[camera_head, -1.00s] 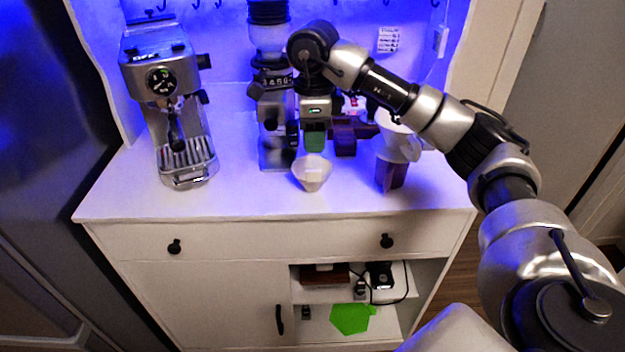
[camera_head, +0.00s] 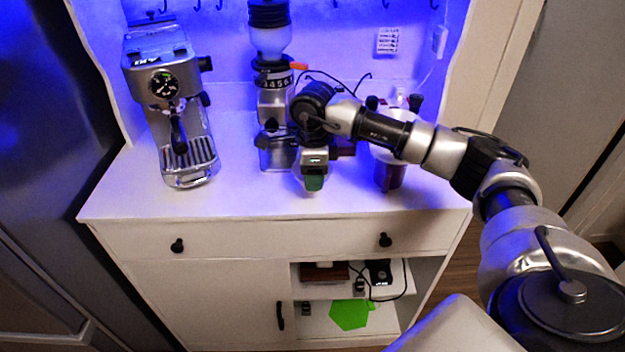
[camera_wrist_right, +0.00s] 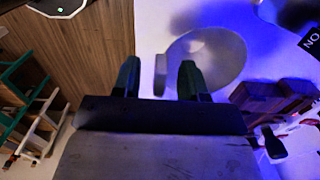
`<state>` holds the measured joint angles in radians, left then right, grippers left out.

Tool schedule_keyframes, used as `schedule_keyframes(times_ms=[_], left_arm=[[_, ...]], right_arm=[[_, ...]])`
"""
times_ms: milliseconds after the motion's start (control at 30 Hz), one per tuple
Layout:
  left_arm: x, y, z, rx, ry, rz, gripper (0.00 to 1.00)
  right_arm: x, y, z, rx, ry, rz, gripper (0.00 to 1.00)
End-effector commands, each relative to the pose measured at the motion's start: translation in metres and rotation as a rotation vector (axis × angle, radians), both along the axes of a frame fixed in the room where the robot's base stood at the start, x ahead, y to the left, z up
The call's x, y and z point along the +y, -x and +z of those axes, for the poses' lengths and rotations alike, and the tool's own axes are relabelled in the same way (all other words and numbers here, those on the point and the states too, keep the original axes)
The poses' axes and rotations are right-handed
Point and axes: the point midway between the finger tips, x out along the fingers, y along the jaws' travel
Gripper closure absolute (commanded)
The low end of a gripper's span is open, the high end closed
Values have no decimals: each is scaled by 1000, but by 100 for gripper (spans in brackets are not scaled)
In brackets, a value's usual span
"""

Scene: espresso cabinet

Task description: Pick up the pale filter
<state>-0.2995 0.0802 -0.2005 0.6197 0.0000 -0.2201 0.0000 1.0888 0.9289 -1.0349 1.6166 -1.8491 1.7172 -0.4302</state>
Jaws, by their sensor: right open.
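The pale filter (camera_wrist_right: 212,52) shows in the right wrist view as a translucent round bowl beyond my fingers, with a small pale tab on its left side. My right gripper (camera_wrist_right: 160,78) is open; the tab appears in the gap between its green fingertips, and the right fingertip overlaps the bowl's edge. Contact cannot be told. In the head view my right gripper (camera_head: 314,183) is low over the front middle of the cabinet top and hides the filter. My left gripper is not in view.
An espresso machine (camera_head: 171,105) stands at left on the cabinet top (camera_head: 235,195). A grinder (camera_head: 272,100) stands behind my right gripper. A white dripper (camera_head: 384,153) on a dark red stand (camera_head: 390,178) is to the right, partly under my arm. The front left top is clear.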

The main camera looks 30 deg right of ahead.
Motion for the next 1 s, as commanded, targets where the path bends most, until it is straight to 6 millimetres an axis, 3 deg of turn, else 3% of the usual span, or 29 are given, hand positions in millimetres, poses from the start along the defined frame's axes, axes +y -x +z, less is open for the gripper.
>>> schedule_keyframes(times_ms=[33, 300, 733, 1000], left_arm=[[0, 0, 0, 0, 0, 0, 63], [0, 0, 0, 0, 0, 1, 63], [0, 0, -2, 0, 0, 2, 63], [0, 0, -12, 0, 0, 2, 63]], right_arm=[[0, 0, 0, 0, 0, 0, 60], [0, 0, 0, 0, 0, 0, 100], [0, -1, 7, -3, -1, 0, 100], [0, -1, 56, -6, -1, 1, 100]])
